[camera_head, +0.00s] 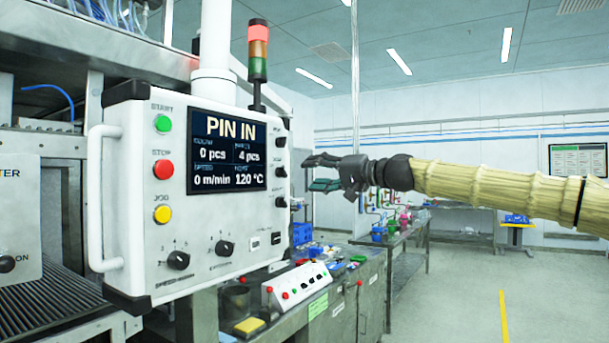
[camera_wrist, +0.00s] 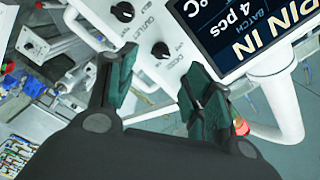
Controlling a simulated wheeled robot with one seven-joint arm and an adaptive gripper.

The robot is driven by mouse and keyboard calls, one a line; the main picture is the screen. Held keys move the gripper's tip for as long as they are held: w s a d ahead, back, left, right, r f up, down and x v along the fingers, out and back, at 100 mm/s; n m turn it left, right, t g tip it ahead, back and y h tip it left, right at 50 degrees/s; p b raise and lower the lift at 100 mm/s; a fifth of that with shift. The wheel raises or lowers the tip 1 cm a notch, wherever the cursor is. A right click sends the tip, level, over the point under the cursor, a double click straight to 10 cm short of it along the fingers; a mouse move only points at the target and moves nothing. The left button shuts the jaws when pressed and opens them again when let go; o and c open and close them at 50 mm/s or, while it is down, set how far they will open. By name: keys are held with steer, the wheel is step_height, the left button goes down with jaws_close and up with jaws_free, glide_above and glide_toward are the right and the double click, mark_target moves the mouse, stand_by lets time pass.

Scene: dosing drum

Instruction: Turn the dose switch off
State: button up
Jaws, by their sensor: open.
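The white control panel (camera_head: 225,190) fills the left of the head view, its screen reading PIN IN. Three black rotary knobs stand in a column right of the screen: upper (camera_head: 281,141), middle (camera_head: 281,173) and lower (camera_head: 281,202). In the wrist view, two black knobs (camera_wrist: 122,11) (camera_wrist: 160,49) show near an OUTLET label. My gripper (camera_head: 321,172) is open and empty, right of this column, fingers pointing left towards it. The wrist view shows its green fingers (camera_wrist: 160,92) apart, with no knob between them.
A white handle (camera_head: 97,195) runs down the panel's left side. Green, red and yellow buttons and two lower knobs (camera_head: 178,260) (camera_head: 224,248) share its face. A signal tower (camera_head: 258,55) rises above. A small control box (camera_head: 298,285) sits on a bench below.

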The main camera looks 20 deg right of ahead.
steer(key=shift+v, duration=1.25)
steer(key=shift+f, duration=0.1)
